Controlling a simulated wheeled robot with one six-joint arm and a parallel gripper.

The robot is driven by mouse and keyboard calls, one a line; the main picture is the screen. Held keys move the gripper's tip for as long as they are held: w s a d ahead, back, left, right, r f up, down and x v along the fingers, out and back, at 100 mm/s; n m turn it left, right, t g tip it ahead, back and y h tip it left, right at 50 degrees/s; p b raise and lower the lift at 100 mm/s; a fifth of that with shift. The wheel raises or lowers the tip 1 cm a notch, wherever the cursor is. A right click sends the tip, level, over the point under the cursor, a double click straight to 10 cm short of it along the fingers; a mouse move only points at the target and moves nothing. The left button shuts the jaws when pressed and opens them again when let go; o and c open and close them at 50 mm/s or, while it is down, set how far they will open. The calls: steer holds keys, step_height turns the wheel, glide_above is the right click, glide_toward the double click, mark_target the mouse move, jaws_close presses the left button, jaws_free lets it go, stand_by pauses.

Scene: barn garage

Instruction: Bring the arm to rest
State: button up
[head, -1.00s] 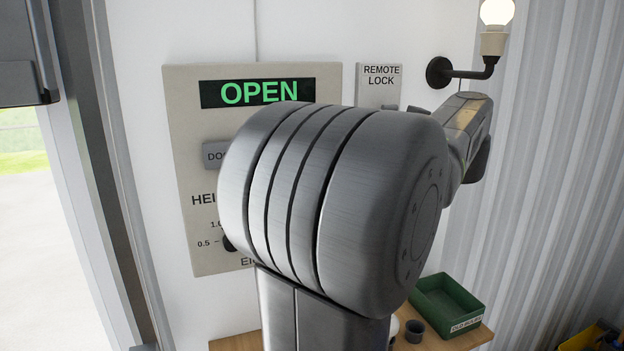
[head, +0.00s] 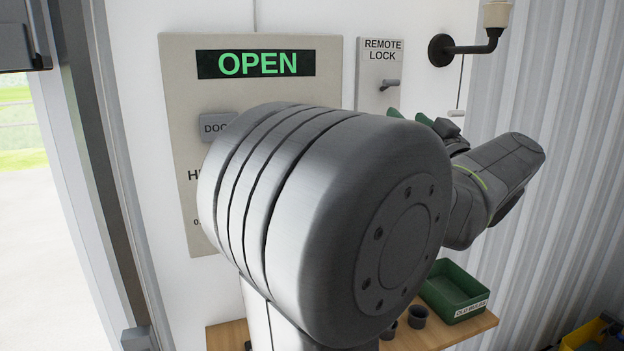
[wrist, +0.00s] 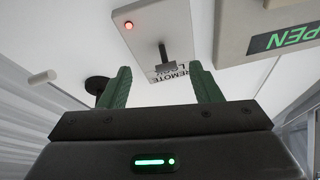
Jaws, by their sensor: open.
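My gripper (wrist: 161,88) is open and empty in the wrist view, its two green fingers spread apart and pointing up the picture. In the head view, the green fingertips (head: 409,115) show just below the remote lock panel (head: 372,105), partly hidden behind my large grey arm joint. My forearm end (head: 490,185) extends to the right of that joint. The wrist view shows the remote lock panel (wrist: 150,45) beyond the fingers, with its small lever (wrist: 166,58) and a lit red lamp (wrist: 129,25). I see nothing between the fingers.
The door panel (head: 180,75) reads OPEN in green; my arm hides its lower part. A wall lamp arm (head: 465,48) is at upper right. A green bin (head: 445,290) and dark cups (head: 417,316) stand on a wooden shelf (head: 470,330). A doorway opens at left.

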steer(key=shift+v, duration=1.05)
